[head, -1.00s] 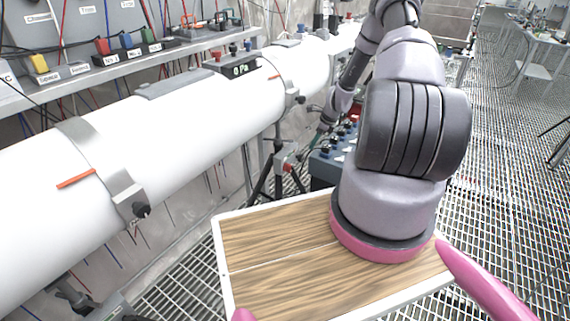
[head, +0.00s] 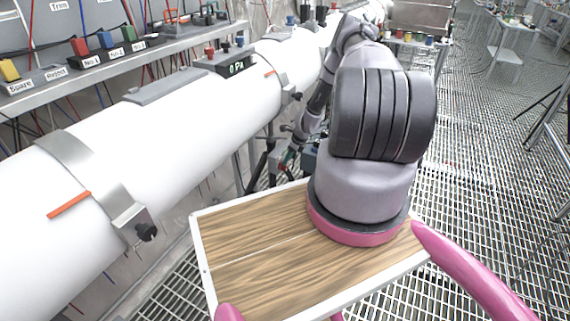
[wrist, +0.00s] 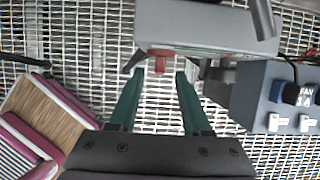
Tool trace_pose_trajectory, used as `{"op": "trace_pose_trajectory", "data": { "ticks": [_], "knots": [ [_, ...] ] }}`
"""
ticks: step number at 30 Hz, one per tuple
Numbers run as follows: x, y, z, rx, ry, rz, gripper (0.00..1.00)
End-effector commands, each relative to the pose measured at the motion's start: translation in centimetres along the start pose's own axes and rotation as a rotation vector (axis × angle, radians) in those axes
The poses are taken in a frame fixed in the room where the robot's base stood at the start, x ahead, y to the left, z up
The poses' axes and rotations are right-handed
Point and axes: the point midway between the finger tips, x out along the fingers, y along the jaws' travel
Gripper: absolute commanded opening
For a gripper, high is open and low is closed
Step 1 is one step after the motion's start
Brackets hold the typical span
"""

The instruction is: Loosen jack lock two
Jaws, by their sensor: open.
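In the wrist view my gripper (wrist: 160,74) is open, its two green fingers pointing at a small red block (wrist: 160,60) under a grey body (wrist: 205,25). The red block looks like a jack lock; no number on it can be read. It sits just beyond and between the fingertips, and I cannot tell whether they touch it. In the head view my gripper (head: 288,157) is small and low beside the white tube (head: 190,120), at a dark tripod jack (head: 262,165). The lock is not clear there.
A blue-grey box (wrist: 262,95) marked FAN 1A, with white switches, stands close right of the fingers. A shelf (head: 120,60) with labelled blocks runs above the tube. A pressure display (head: 236,68) reads 0 Pa. The grating floor (head: 480,200) at right is open.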

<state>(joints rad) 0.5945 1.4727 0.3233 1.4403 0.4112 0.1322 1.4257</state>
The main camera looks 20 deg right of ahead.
Motion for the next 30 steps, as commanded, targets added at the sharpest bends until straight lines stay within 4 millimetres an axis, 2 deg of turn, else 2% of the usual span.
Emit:
{"op": "trace_pose_trajectory", "data": {
  "ticks": [3,7,18,22,30],
  "knots": [
    [2.0,0.1,0.0,-0.001,0.000,0.001,0.49],
    [3.2,0.0,0.0,-0.001,0.000,0.000,0.49],
    [3.7,0.0,0.0,-0.001,0.000,0.000,0.49],
    [3.7,0.0,0.0,-0.001,0.000,0.000,0.00],
    [3.7,0.1,0.0,-0.003,0.000,-0.006,0.00]
  ]
}}
